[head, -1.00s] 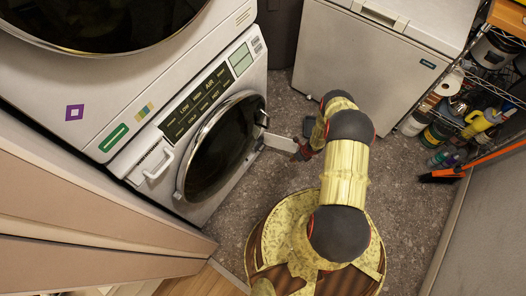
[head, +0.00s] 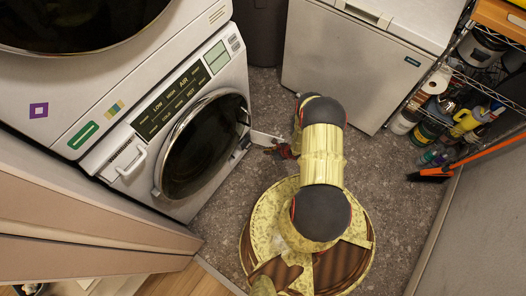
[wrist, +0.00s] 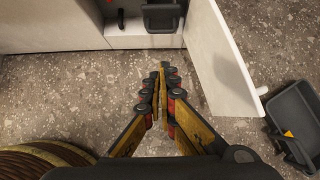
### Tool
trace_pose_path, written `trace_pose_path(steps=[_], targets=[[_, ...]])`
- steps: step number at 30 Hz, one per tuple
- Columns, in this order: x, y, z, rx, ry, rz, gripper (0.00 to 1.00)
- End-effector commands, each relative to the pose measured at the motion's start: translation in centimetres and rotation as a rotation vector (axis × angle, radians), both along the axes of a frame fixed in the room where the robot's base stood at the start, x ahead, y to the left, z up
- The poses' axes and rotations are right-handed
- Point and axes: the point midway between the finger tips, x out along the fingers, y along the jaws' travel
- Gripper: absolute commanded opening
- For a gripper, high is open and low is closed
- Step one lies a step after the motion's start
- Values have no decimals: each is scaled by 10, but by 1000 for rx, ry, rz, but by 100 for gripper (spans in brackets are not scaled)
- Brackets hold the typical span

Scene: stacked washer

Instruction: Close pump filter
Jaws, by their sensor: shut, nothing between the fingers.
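The pump filter flap is a white panel standing open at the washer's lower right in the head view (head: 266,137). It also shows in the wrist view (wrist: 235,65), right of my gripper. Behind it, the recess at the washer's base holds a black part (wrist: 162,17), likely the filter. My gripper (wrist: 160,72) is shut and empty, its fingertips pointing toward the recess, left of the flap and apart from it in the wrist view. In the head view, my gripper (head: 283,150) is near the flap's outer end and partly hidden by my arm.
The washer's round door (head: 203,145) is shut. A black tray-like object (wrist: 298,112) lies on the floor right of the flap. A white chest unit (head: 355,65) stands behind, and a wire shelf (head: 470,75) with an orange broom (head: 470,162) is at right.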

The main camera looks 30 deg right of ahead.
Motion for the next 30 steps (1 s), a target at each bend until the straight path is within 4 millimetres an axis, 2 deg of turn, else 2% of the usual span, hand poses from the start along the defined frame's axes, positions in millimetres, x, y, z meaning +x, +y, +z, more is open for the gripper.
trace_pose_path(steps=[3, 13, 18, 21, 30], targets=[[12, 6, -21, -1, 0, 4, 0], [49, 21, -72, 0, 1, 3, 0], [72, 30, -74, 0, -1, 4, 0], [79, 33, -75, 0, 1, 1, 0], [84, 34, -75, 1, 1, 0, 0]])
